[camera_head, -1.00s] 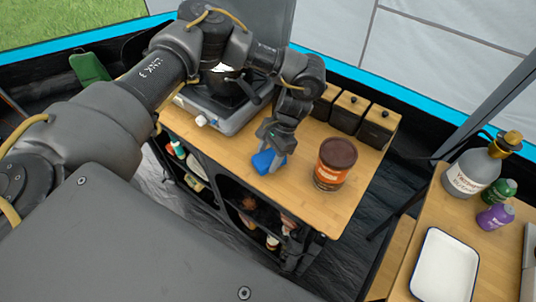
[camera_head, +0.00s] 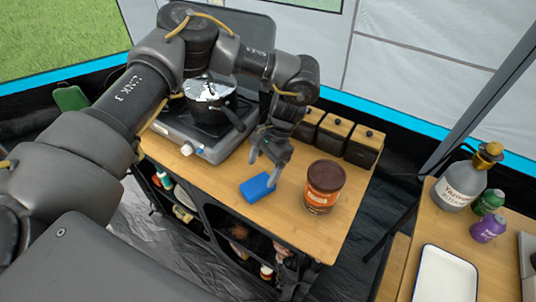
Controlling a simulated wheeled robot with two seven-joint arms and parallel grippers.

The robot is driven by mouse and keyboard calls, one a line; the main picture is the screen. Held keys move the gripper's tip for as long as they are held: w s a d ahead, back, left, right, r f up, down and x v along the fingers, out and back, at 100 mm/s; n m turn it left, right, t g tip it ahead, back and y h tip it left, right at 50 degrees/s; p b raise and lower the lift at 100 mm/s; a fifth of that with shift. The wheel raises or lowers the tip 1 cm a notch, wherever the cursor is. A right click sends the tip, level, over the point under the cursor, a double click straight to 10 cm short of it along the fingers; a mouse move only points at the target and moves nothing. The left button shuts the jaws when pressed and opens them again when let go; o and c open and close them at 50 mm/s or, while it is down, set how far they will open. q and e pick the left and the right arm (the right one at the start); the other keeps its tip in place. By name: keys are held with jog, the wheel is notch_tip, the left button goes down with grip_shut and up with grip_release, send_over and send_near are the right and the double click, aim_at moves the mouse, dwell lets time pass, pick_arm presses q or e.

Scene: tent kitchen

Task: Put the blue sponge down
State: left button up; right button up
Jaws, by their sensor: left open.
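The blue sponge (camera_head: 257,188) lies on the wooden tabletop (camera_head: 230,200), left of a brown canister. My left gripper (camera_head: 263,171) is above and just behind the sponge, fingers pointing down and apart. The sponge's top face shows clearly in front of the fingers. Whether a fingertip still touches its far edge I cannot tell. My right gripper is not in view.
The brown canister (camera_head: 323,188) with an orange label stands close to the right of the gripper. Several black jars with wooden lids (camera_head: 338,135) line the back. A stove with a pot (camera_head: 208,108) stands at the left. A white tray (camera_head: 445,275) lies on the right table.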

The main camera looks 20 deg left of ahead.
pick_arm(q)
jog(key=v, duration=0.6)
jog(key=shift+b, duration=0.4)
